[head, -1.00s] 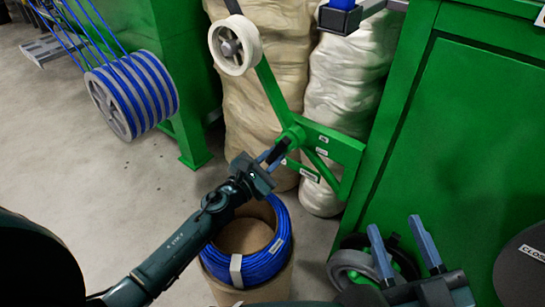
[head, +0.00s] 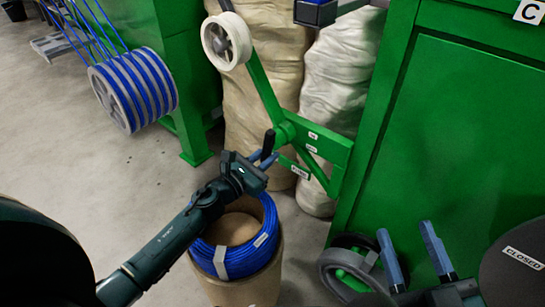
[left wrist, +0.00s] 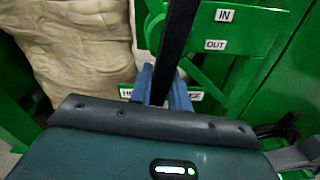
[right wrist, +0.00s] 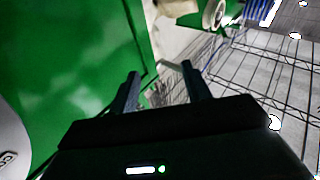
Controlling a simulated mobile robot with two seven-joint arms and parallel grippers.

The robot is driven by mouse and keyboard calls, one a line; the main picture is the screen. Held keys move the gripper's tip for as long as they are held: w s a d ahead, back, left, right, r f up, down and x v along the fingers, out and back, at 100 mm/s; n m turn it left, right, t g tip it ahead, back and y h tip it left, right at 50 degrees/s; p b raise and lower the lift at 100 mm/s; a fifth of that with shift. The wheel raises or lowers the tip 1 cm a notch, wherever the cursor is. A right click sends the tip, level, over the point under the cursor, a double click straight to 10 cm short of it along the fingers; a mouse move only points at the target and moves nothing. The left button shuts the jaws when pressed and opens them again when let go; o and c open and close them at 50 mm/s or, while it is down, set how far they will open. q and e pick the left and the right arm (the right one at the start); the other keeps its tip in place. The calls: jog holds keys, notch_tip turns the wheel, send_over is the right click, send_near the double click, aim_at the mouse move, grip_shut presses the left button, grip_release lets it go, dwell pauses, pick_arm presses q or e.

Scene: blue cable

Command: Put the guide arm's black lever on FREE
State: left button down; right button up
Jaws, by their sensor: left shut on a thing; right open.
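The guide arm (head: 264,85) is a green bar with a white wheel at its upper end and a hub at its lower end. Its black lever (head: 268,142) stands beside the hub. My left gripper (head: 265,159) is shut on the lever; in the left wrist view the lever (left wrist: 178,45) rises between the blue fingers (left wrist: 162,85). Behind the fingers is a white label (left wrist: 190,96), partly hidden, its last letters looking like "EE". Another label starting with "H" (left wrist: 126,92) is cut off by the finger. My right gripper (head: 412,250) is open and empty at lower right.
A cardboard drum with a blue cable coil (head: 240,262) stands below my left gripper. Wrapped sacks (head: 335,90) stand behind the guide arm. A green cabinet (head: 460,130) fills the right. A dark disc labelled CLOSED (head: 510,265) is at lower right.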

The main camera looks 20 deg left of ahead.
pick_arm(q)
jog(key=n, duration=0.1)
jog(key=d+n, duration=0.1)
jog(key=shift+s+n, duration=0.2)
jog(key=shift+n, duration=0.1)
jog(key=shift+s+d+r+n+p, duration=0.1)
jog(key=shift+d+n+p, duration=0.2)
jog(key=shift+n, duration=0.45)
jog(key=shift+s+d+r+n+p, duration=0.1)
jog(key=shift+d+n+p, duration=0.15)
jog(key=shift+n, duration=0.45)
jog(key=shift+s+d+n+p, duration=0.1)
jog(key=shift+d+n+p, duration=0.2)
jog(key=shift+n, duration=0.45)
jog(key=c, duration=1.3)
grip_release()
jog(key=p+v, duration=0.1)
jog(key=v, duration=1.2)
jog(key=shift+s, duration=0.1)
